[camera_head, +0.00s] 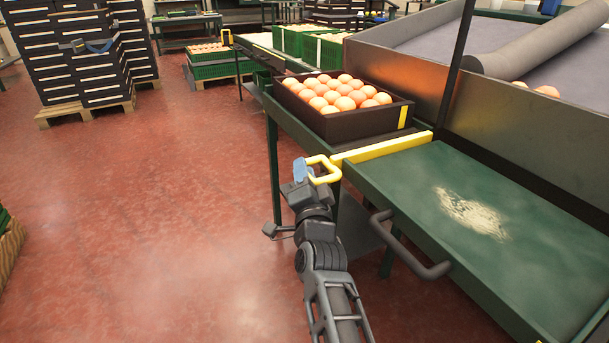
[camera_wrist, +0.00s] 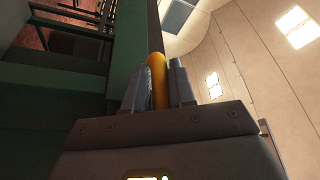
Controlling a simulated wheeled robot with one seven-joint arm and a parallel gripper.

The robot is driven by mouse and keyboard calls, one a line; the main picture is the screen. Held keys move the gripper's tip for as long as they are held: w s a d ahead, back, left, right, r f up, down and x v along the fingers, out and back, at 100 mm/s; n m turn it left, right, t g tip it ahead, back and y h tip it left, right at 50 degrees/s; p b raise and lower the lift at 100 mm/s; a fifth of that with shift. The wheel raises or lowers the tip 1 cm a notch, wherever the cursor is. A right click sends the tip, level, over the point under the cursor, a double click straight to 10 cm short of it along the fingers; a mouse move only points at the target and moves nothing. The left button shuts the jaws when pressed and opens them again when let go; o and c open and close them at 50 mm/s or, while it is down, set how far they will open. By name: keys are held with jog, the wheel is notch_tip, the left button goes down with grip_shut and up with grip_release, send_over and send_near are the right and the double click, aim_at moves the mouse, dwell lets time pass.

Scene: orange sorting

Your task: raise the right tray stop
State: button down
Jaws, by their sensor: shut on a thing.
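The tray stop is a yellow bar (camera_head: 382,148) across the green table, just in front of the dark tray (camera_head: 352,121) of oranges. Its yellow loop handle (camera_head: 326,166) sticks out past the table's left edge. My gripper (camera_head: 303,170) is at this handle. In the wrist view my gripper (camera_wrist: 160,85) has its two fingers on either side of the yellow handle (camera_wrist: 157,72), shut on it. The bar's lower edge is at the table surface as far as I can tell; the far end is beside the metal side wall.
The green table (camera_head: 420,180) has a worn pale patch and a dark grab rail (camera_head: 405,250) on its near left side. A dark post (camera_head: 455,70) rises by the stop. Green crates (camera_head: 300,42) stand farther back. The red floor (camera_head: 150,220) at left is clear.

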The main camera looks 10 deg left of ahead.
jog(key=shift+r+p, duration=0.5)
jog(key=shift+r, duration=0.8)
jog(key=c, duration=1.1)
grip_release()
jog(key=shift+o, duration=0.2)
jog(key=shift+s+f, duration=0.1)
jog(key=shift+s, duration=0.05)
jog(key=p+v, duration=0.3)
jog(key=v, duration=0.4)
jog(key=shift+s+d, duration=0.2)
